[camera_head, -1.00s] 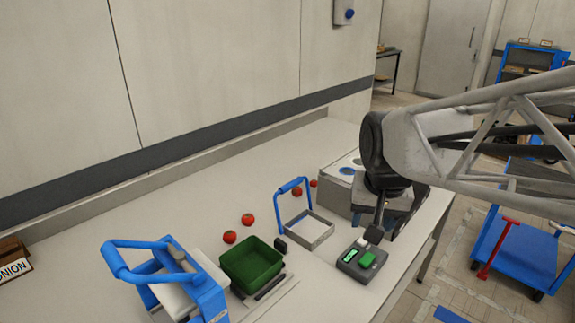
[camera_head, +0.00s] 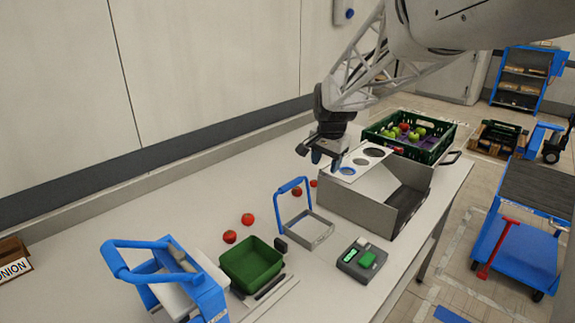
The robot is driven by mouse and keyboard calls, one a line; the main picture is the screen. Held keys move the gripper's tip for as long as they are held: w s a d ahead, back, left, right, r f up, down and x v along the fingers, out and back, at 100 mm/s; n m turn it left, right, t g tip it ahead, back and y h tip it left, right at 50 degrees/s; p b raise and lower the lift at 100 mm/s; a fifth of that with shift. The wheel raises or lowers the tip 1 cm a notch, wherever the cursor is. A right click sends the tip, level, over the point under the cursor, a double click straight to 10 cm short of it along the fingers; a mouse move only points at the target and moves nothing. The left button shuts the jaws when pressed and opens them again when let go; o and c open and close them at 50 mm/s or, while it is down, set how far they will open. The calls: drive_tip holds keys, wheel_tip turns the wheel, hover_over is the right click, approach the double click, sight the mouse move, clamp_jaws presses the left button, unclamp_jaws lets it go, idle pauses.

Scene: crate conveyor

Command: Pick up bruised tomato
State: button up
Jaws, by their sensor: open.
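Several red tomatoes lie on the pale worktop. One tomato (camera_head: 229,237) and another tomato (camera_head: 248,219) lie behind the green bin (camera_head: 252,264). A third tomato (camera_head: 297,191) shows at the blue-handled tray, and one more tomato (camera_head: 313,183) is partly visible beside the grey box. I cannot tell which one is bruised. My gripper (camera_head: 326,160) is open and points down, above the back left end of the grey box. It appears empty and apart from the tomatoes.
A grey open-fronted box (camera_head: 372,208) with round holes on top stands right of the tomatoes. A green crate of produce (camera_head: 436,155) is behind it. A blue-handled tray (camera_head: 323,238), a small scale (camera_head: 361,261) and a blue-framed device (camera_head: 205,295) stand in front.

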drive_tip(key=w+a+f+m, duration=0.3)
drive_tip(key=w+f, duration=0.4)
drive_tip(key=w, duration=0.6)
drive_tip(key=m+g, duration=0.1)
hover_over(297, 188)
drive_tip(key=f, duration=0.8)
drive_tip(key=shift+s+d, duration=0.2)
drive_tip(key=shift+s, duration=0.1)
drive_tip(key=shift+w+a+f, duration=0.1)
drive_tip(key=shift+w+f, duration=0.05)
drive_tip(key=shift+f, duration=0.05)
drive_tip(key=shift+f, duration=0.1)
drive_tip(key=shift+w+f, duration=0.1)
drive_tip(key=shift+f, duration=1.1)
drive_tip(key=shift+f, duration=0.1)
drive_tip(key=shift+w+f, duration=0.15)
drive_tip(key=shift+f, duration=2.35)
drive_tip(key=shift+c, duration=0.2)
